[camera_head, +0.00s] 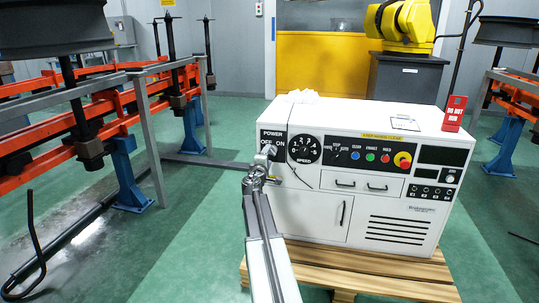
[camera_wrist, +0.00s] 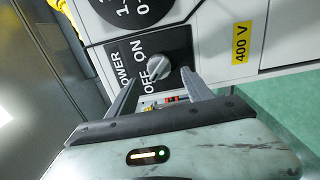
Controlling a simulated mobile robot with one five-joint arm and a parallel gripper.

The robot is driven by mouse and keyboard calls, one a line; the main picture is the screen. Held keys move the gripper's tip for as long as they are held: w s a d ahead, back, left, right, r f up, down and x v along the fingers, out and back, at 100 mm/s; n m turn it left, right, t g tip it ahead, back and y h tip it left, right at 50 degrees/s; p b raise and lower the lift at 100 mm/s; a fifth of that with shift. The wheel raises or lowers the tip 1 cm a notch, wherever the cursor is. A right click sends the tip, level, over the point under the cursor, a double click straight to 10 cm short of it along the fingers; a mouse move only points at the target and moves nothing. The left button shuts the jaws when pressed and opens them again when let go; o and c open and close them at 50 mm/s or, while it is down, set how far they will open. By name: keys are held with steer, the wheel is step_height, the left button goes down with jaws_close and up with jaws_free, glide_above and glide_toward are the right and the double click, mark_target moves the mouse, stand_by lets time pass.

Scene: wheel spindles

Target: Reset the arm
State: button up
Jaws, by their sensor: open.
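My gripper (camera_wrist: 160,90) is open in the wrist view, its two grey fingers pointing at the power knob (camera_wrist: 167,66) on the control cabinet's front panel. The knob is grey and round with a raised grip, on a black plate marked POWER, OFF and ON. The fingertips lie close to the knob, one on each side of its lower edge in the picture; I cannot tell whether they touch it. In the head view my arm (camera_head: 264,235) reaches up to the panel, and the gripper end (camera_head: 265,158) is by the power plate (camera_head: 273,138).
The white control cabinet (camera_head: 390,225) stands on a wooden pallet (camera_head: 395,275). A red tag (camera_head: 454,113) stands on its top. Orange racks (camera_head: 100,105) with wheel spindles are at left, another rack (camera_head: 515,95) at right. A yellow robot (camera_head: 405,22) stands behind.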

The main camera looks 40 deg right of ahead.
steer(key=v, duration=0.4)
